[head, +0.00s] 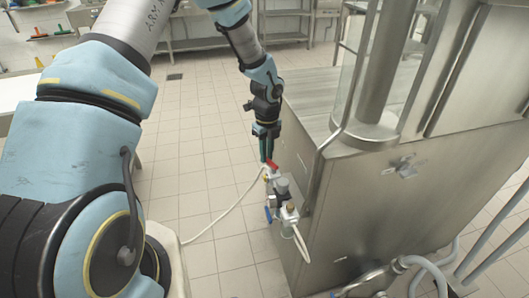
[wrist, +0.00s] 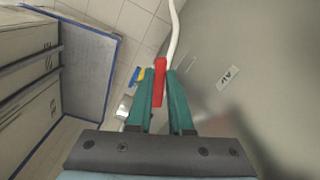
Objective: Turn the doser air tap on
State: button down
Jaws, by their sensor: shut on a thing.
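The air tap assembly sits on the side of the steel machine (head: 400,205). It has a red lever handle (head: 272,164) on top, a regulator body (head: 282,186) and a lower blue lever (head: 268,214). My gripper (head: 266,157) comes down from above onto the red handle. In the wrist view, the red handle (wrist: 160,82) stands between the two teal fingers of my gripper (wrist: 161,78), which are shut on it. A blue and yellow part (wrist: 138,76) shows just left of the fingers. The valve body under the red handle is mostly hidden.
A white hose (head: 225,213) runs from the tap down to the tiled floor (head: 200,170). A glass and steel guard post (head: 330,150) stands on the machine just right of my gripper. Pipes (head: 425,270) lie at the lower right.

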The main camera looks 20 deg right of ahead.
jog(key=shift+d+m+p, duration=0.4)
jog(key=shift+m+p, duration=0.1)
jog(key=shift+m, duration=0.6)
jog(key=shift+d+m+p, duration=0.35)
jog(key=shift+m+p, duration=0.15)
jog(key=shift+m, duration=0.6)
jog(key=c, duration=0.8)
grip_release()
notch_tip(320, 180, up, 11)
jog(key=shift+f+b, duration=0.1)
jog(key=shift+b, duration=0.9)
